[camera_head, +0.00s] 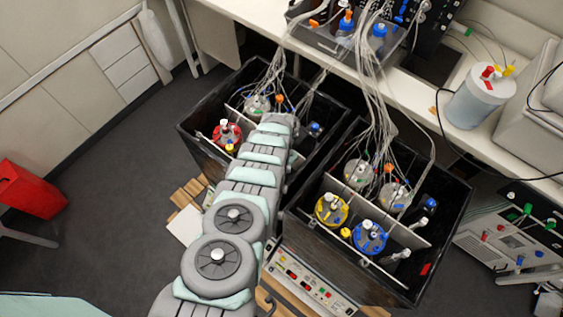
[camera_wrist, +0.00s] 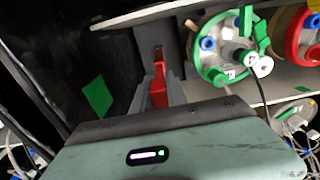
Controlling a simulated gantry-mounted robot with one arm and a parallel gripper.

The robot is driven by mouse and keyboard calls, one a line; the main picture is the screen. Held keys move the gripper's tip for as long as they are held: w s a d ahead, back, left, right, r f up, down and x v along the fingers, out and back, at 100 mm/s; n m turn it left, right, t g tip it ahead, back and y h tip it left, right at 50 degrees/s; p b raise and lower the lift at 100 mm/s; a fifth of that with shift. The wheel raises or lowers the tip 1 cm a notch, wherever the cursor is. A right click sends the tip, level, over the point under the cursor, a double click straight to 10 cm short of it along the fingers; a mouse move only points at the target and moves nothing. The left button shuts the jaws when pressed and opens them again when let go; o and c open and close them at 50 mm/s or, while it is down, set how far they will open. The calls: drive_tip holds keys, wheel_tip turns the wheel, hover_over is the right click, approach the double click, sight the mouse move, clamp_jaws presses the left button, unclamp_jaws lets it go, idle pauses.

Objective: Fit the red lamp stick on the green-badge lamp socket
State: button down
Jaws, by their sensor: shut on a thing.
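In the wrist view, my gripper (camera_wrist: 159,98) is shut on the red lamp stick (camera_wrist: 158,80), whose red part shows between the two grey fingers. A dark piece shows just beyond the red part; I cannot tell whether it belongs to the stick or the socket. A green badge (camera_wrist: 97,96) is on the black box wall, left of the fingers. The socket itself is not clearly visible, so I cannot tell whether the stick touches it. In the head view, my arm reaches into the left black box and hides my gripper, the stick and the badge.
A green-topped vessel (camera_wrist: 222,50) stands close right of the fingers, with a red-topped vessel (camera_wrist: 299,38) beyond it. A light divider plate (camera_wrist: 265,77) runs beside them. The right black box (camera_head: 325,236) holds yellow- and blue-topped vessels. Cables hang over both boxes.

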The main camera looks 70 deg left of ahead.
drive_tip(key=shift+f+b, duration=0.85)
drive_tip(key=shift+f, duration=0.1)
idle(0.7)
drive_tip(key=c, duration=1.3)
unclamp_jaws()
drive_tip(key=shift+o, duration=0.2)
drive_tip(key=shift+r, duration=0.15)
drive_tip(key=shift+r+p, duration=1.05)
drive_tip(key=shift+r, duration=4.25)
drive_tip(key=shift+r, duration=0.1)
